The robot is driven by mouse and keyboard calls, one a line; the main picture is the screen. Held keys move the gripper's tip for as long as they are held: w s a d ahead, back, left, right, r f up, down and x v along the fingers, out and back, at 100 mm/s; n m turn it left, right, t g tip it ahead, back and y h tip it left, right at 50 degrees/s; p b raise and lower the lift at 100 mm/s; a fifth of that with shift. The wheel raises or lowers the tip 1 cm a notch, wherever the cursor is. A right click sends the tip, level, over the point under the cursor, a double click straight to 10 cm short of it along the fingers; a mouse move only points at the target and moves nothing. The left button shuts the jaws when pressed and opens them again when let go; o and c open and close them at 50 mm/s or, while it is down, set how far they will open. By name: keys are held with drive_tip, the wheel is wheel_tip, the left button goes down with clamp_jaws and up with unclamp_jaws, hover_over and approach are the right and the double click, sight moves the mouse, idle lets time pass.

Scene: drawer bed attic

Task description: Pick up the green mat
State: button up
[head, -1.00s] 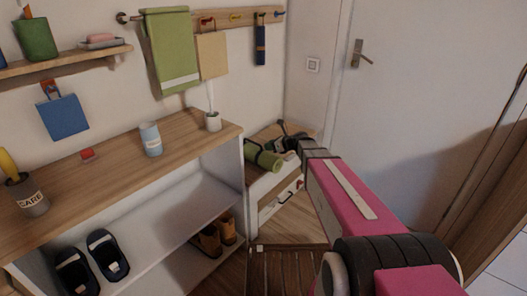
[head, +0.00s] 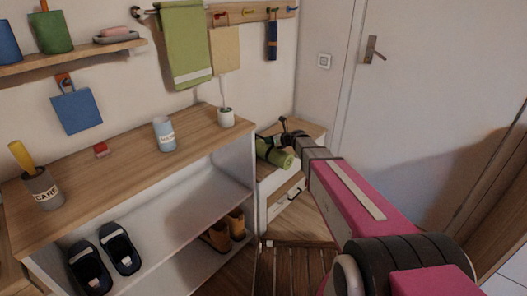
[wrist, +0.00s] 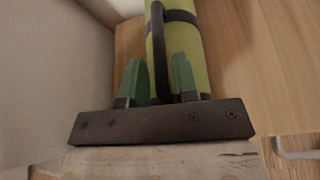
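The green mat (head: 278,157) is rolled up and lies on top of a low wooden cabinet between the shelf unit and the door. In the wrist view, the green mat (wrist: 185,45) has dark straps and a black carrying handle (wrist: 159,50). My gripper (wrist: 160,75) has two green fingers with a gap between them. The handle's lower part shows in that gap, in front of the roll; I cannot tell if either finger touches it. In the head view, my gripper (head: 287,136) is at the mat, and my arm partly covers the cabinet.
The low cabinet (head: 310,131) has a white front with a handle (head: 290,193). The shelf unit (head: 110,165) stands close on its left, holding a blue cup (head: 164,134) and shoes. A slatted wooden surface (head: 290,262) lies below. The door (head: 440,90) is at right.

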drive_tip(key=shift+x, duration=1.05)
clamp_jaws()
drive_tip(key=shift+r, duration=0.2)
